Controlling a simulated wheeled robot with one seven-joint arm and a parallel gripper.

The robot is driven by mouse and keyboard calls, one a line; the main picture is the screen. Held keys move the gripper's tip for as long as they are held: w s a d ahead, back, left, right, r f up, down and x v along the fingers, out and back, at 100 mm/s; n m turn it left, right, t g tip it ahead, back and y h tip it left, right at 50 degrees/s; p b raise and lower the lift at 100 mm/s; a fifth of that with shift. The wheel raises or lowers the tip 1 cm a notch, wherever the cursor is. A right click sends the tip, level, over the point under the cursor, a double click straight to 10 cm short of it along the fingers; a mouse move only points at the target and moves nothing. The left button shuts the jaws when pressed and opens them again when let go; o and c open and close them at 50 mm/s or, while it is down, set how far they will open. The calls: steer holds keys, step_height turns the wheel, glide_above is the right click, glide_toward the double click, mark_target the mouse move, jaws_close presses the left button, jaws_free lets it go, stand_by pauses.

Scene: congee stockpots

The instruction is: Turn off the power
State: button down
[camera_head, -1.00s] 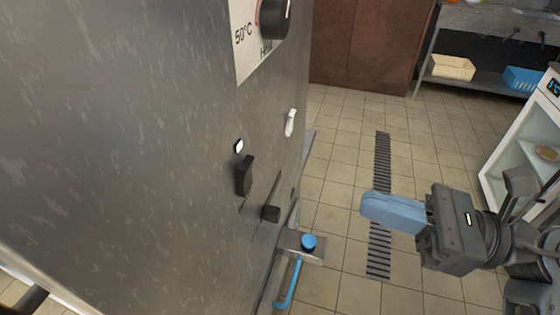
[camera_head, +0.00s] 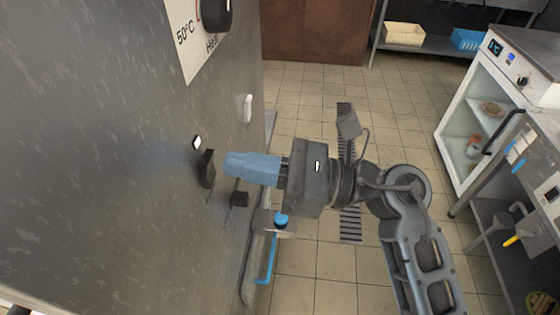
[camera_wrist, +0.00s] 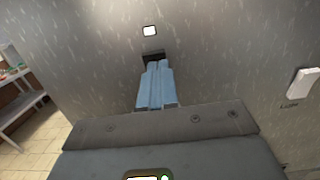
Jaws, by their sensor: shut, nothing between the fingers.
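The steel stockpot unit's front panel (camera_head: 110,180) fills the left of the head view. A black rocker switch (camera_head: 206,168) sits on it, below a small white lit indicator (camera_head: 197,142). My gripper (camera_head: 228,165), with blue fingers, is shut and empty, its tips just right of the black switch. In the wrist view the blue fingertips (camera_wrist: 157,66) overlap the lower part of the black switch (camera_wrist: 153,56), with the lit indicator (camera_wrist: 150,31) above. I cannot tell whether the tips touch the switch.
A white switch (camera_head: 248,108) and a black knob (camera_head: 217,13) are on the same panel. A dark block (camera_head: 239,199) and a blue-handled valve (camera_head: 281,220) are lower down. A glass-door cabinet (camera_head: 480,110) stands at right, with tiled floor (camera_head: 310,100) between.

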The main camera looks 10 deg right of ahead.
steer(key=shift+w+a, duration=0.2)
steer(key=shift+a, duration=0.4)
